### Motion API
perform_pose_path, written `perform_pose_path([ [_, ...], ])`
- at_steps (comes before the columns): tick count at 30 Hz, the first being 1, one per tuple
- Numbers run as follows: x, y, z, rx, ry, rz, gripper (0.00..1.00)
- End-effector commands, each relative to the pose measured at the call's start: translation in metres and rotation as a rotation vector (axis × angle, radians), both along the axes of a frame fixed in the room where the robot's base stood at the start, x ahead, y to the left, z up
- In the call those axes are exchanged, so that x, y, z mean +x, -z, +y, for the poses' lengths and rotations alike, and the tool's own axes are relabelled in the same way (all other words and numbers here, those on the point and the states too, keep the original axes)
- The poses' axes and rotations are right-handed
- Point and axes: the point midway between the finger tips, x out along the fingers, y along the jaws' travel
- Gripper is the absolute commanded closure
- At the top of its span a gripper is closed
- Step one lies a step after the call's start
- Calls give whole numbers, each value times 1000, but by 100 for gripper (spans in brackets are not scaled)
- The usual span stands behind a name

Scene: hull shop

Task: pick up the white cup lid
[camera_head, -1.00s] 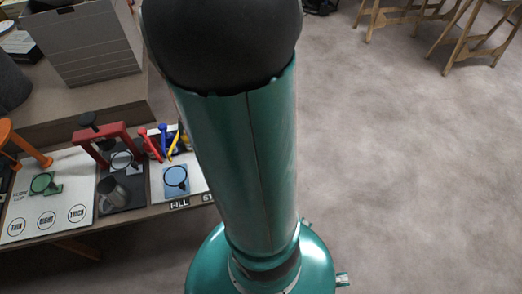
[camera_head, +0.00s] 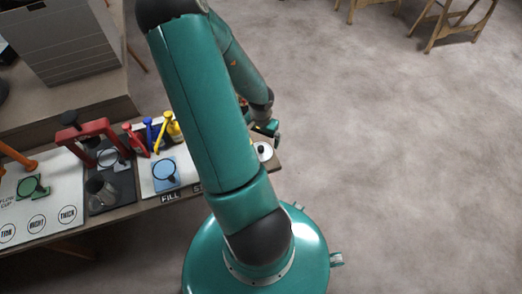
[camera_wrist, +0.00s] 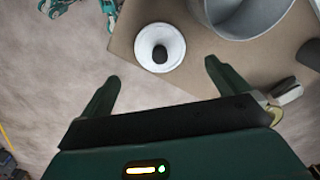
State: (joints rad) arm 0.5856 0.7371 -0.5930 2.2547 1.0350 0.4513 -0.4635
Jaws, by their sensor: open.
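The white cup lid (camera_wrist: 147,37) is a round white disc with a dark knob in its middle. In the wrist view it lies near the corner of the brown tabletop, beyond my fingertips and roughly between their lines. In the head view the lid (camera_head: 265,156) shows at the right end of the bench, just below my gripper and partly beside my arm. My gripper (camera_wrist: 162,72) is open and empty, its two dark green fingers apart, and the lid is not between them.
A grey round vessel (camera_wrist: 240,22) stands close to the right of the lid. The bench also bears a blue plate (camera_head: 166,175), a red frame (camera_head: 90,130), a metal mug (camera_head: 101,193) and coloured tools (camera_head: 155,133). Open floor (camera_head: 400,170) lies to the right.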

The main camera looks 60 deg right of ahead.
Motion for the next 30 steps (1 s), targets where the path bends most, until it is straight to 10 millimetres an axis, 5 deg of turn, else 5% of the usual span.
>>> perform_pose_path([
  [18,-1,73,-1,0,0,0,0],
  [26,0,76,-1,-1,-2,-2,0],
  [30,0,76,-1,-1,-2,-1,24],
])
